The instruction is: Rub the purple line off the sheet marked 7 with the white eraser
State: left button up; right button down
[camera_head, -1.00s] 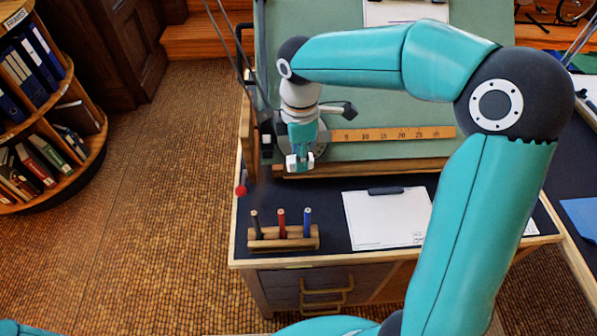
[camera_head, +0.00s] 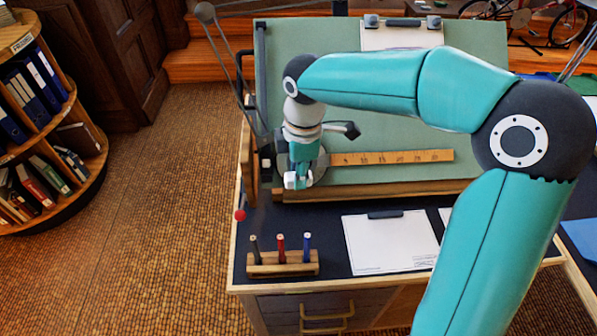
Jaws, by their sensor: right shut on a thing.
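My right gripper (camera_head: 297,181) is shut on a small white block, which looks like the white eraser (camera_head: 290,182). It is in front of the lower left corner of the green drafting board, near the left end of the ruler. A white sheet (camera_head: 392,245) under a dark clip lies on the dark desk top, to the right of and below the gripper. Another sheet (camera_head: 402,36) is clipped at the top of the board. A third sheet is mostly hidden behind my right arm. I cannot read a 7 or see a purple line on any sheet. My left gripper is out of view.
A wooden holder (camera_head: 283,264) with three upright pens stands at the desk's front left. A red ball (camera_head: 239,215) is at the desk's left edge. My right arm covers the right side.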

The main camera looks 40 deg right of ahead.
jog(key=w+r+m+t, duration=0.1)
jog(key=w+r+t, duration=0.3)
jog(key=w, duration=0.5)
jog(key=w+d+r+m+p, duration=0.2)
jog(key=w+d+r, duration=0.1)
jog(key=d+r, duration=0.25)
jog(key=w+d+r+m+p, duration=0.1)
jog(key=w+d+r, duration=0.3)
jog(key=d, duration=0.3)
jog(key=d+r+m+t+h+p, duration=0.1)
jog(key=d+r+m+h+p, duration=0.2)
jog(key=d, duration=1)
jog(key=m+t+h+p, duration=0.2)
send_near(384, 49)
jog(key=r, duration=0.1)
jog(key=shift+s+a, duration=0.2)
jog(key=shift+s, duration=0.15)
jog(key=shift+p+x, duration=0.8)
jog(key=shift+x, duration=2.05)
jog(key=shift+p+x, duration=0.5)
jog(key=shift+x, duration=0.4)
